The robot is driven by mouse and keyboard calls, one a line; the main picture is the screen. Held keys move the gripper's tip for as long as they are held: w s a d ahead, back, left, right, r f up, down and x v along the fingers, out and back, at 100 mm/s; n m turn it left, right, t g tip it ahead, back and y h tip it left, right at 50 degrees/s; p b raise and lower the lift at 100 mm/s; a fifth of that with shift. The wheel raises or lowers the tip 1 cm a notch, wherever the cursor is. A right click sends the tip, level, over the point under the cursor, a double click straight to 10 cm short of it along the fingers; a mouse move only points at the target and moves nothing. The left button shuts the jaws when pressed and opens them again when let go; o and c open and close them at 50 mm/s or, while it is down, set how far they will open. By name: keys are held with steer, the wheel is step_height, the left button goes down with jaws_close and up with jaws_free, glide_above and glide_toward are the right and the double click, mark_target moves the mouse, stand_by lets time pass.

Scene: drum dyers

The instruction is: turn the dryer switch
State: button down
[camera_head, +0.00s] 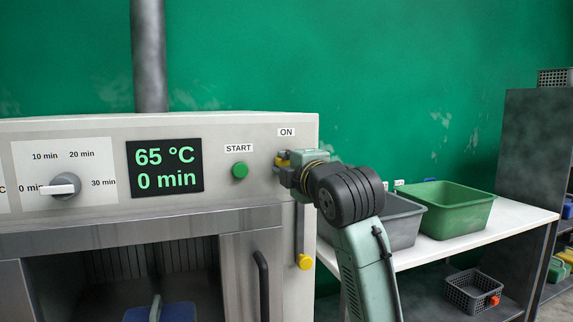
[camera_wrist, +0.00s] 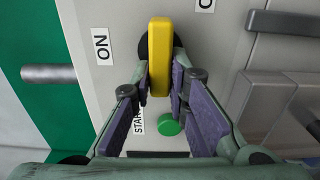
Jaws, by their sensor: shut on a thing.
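The yellow dryer switch (camera_wrist: 160,60) is on the front panel, over a dark round base. In the wrist view it stands lengthwise between my two fingers, with the ON label (camera_wrist: 101,46) to its left. My gripper (camera_wrist: 164,76) is shut on the switch, one purple-padded finger on each side. In the head view, my gripper (camera_head: 294,168) is at the right end of the dryer panel (camera_head: 220,200), below the ON label, and only a little yellow (camera_head: 281,161) shows there. The rest of the switch is hidden by my gripper.
A green START button (camera_head: 240,170) and a display (camera_head: 165,166) reading 65 °C and 0 min are left of the switch. The timer knob (camera_head: 62,186) is further left. A yellow-ended lever (camera_head: 304,262) hangs below. Grey (camera_head: 404,226) and green bins (camera_head: 448,208) stand right.

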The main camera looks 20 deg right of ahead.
steer(key=c, duration=1.6)
jaws_free()
steer(key=shift+o, duration=0.2)
steer(key=s, duration=1.2)
steer(key=shift+d, duration=0.2)
